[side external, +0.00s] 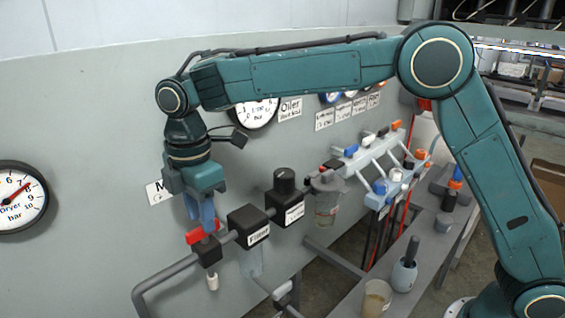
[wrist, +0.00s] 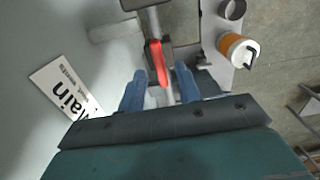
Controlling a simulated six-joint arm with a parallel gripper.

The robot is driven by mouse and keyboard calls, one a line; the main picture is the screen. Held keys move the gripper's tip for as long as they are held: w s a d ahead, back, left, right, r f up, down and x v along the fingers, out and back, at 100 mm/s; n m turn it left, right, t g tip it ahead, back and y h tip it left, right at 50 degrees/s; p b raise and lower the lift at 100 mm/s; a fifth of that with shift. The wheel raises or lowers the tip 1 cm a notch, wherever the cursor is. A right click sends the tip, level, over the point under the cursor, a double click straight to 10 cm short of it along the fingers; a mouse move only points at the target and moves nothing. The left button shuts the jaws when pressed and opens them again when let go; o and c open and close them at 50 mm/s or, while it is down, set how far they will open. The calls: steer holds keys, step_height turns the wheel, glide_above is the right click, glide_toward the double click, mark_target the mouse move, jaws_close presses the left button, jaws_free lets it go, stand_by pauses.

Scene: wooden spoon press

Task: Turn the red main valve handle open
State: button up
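The red main valve handle (side external: 203,235) sits on top of a black valve body (side external: 207,251) on the grey pipe at the left. In the wrist view the red handle (wrist: 156,62) lies lengthwise between and just beyond the two blue fingertips. My gripper (side external: 205,224) points down from above at the handle. In the wrist view my gripper (wrist: 160,80) has its fingers spread apart, one on each side of the handle, with visible gaps. The fingers partly hide the handle in the side view.
A black filter block (side external: 248,227) and a black regulator (side external: 285,207) stand close to the right on the same pipe. The grey panel (side external: 90,120) is right behind. A label (wrist: 65,90) is on the panel. An orange-and-white cylinder (wrist: 238,48) stands on the bench.

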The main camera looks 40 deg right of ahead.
step_height(320, 180, up, 12)
steer(key=shift+f, duration=0.2)
stand_by(0.4)
steer(key=s+d+r+m+t, duration=0.2)
steer(key=s+d+m, duration=0.35)
steer(key=d, duration=0.35)
steer(key=s+d+r+m+t, duration=0.15)
steer(key=s+d+m, duration=0.25)
steer(key=s+d, duration=0.4)
steer(key=s+d+f+m+t, duration=0.1)
steer(key=s+d+f+m, duration=0.3)
steer(key=s, duration=0.3)
steer(key=s+d+f+m+t, duration=0.1)
steer(key=s+d+f+m, duration=0.3)
steer(key=s+d+f, duration=0.1)
steer(key=s+f, duration=0.1)
steer(key=s, duration=0.1)
steer(key=shift+s+m, duration=0.35)
